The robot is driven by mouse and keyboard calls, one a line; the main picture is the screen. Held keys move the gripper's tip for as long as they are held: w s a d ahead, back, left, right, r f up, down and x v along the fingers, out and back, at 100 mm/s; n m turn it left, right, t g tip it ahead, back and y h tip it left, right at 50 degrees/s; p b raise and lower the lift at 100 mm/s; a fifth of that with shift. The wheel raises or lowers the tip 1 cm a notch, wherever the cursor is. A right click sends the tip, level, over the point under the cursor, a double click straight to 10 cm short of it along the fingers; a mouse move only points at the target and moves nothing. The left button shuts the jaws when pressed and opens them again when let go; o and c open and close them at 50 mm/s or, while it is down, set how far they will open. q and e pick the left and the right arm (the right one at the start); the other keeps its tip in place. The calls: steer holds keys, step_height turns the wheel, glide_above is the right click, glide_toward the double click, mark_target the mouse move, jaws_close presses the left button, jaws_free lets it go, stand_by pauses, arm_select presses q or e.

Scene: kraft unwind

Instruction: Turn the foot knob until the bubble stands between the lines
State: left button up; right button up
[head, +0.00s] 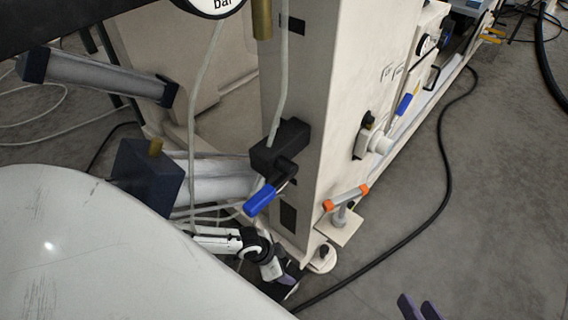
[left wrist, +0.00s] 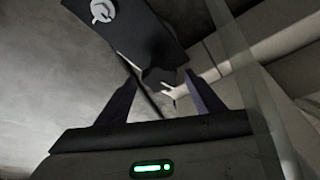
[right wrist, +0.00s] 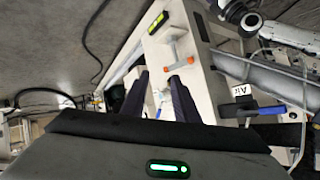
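The bubble and lines are too small to make out. My left gripper (head: 287,285) is low, just left of the foot. My right gripper (head: 420,308) is open and empty at lower right.
The beige upright (head: 300,120) rises beside my left arm. A blue-handled valve (head: 262,197) and hoses hang left of it. A black cable (head: 440,190) runs across the floor. The floor (head: 500,200) at right is mostly clear.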

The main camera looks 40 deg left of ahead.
steer(key=shift+f, duration=0.15)
arm_select(q)
steer(key=shift+s+a+r+p, duration=0.1)
steer(key=shift+r+p, duration=0.2)
steer(key=shift+r, duration=0.05)
steer(key=p+v, duration=0.6)
steer(key=v, duration=0.3)
steer(key=shift+r, duration=0.25)
arm_select(e)
steer(key=s+d+f+g+h, duration=0.1)
steer(key=d+f+g+h, duration=0.1)
steer(key=d+f, duration=0.1)
steer(key=shift+s+d+f+h, duration=0.15)
steer(key=shift+d+f+h, duration=0.25)
steer(key=shift+f, duration=0.5)
arm_select(q)
steer(key=shift+s, duration=0.1)
